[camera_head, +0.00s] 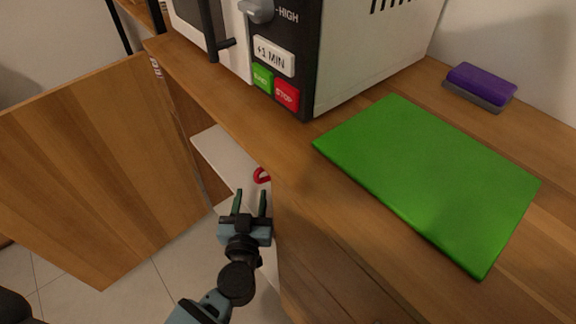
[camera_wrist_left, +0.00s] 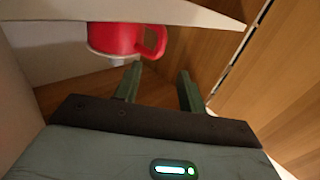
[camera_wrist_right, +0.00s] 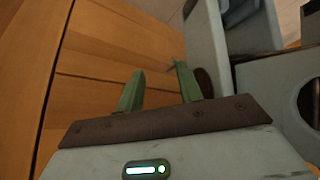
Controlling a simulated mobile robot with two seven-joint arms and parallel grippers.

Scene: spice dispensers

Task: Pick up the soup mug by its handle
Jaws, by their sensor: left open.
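The red soup mug (camera_wrist_left: 112,38) shows in the left wrist view beside the white shelf (camera_wrist_left: 130,10). Its loop handle (camera_wrist_left: 156,42) points to the right there. In the head view only a bit of the red handle (camera_head: 261,176) shows inside the open cabinet; the counter hides the rest. My left gripper (camera_head: 251,192) is open and empty in front of the shelf. Its fingertips (camera_wrist_left: 158,70) are close to the handle but apart from it, with the handle roughly ahead of the gap. My right gripper (camera_wrist_right: 158,70) is open and empty, near a wooden cabinet front.
The open wooden door (camera_head: 100,170) stands left of the cabinet. The wooden counter (camera_head: 300,215) overhangs the shelf on the right. On it are a microwave (camera_head: 350,50), a green board (camera_head: 430,175) and a purple sponge (camera_head: 482,82). Free room lies between door and cabinet.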

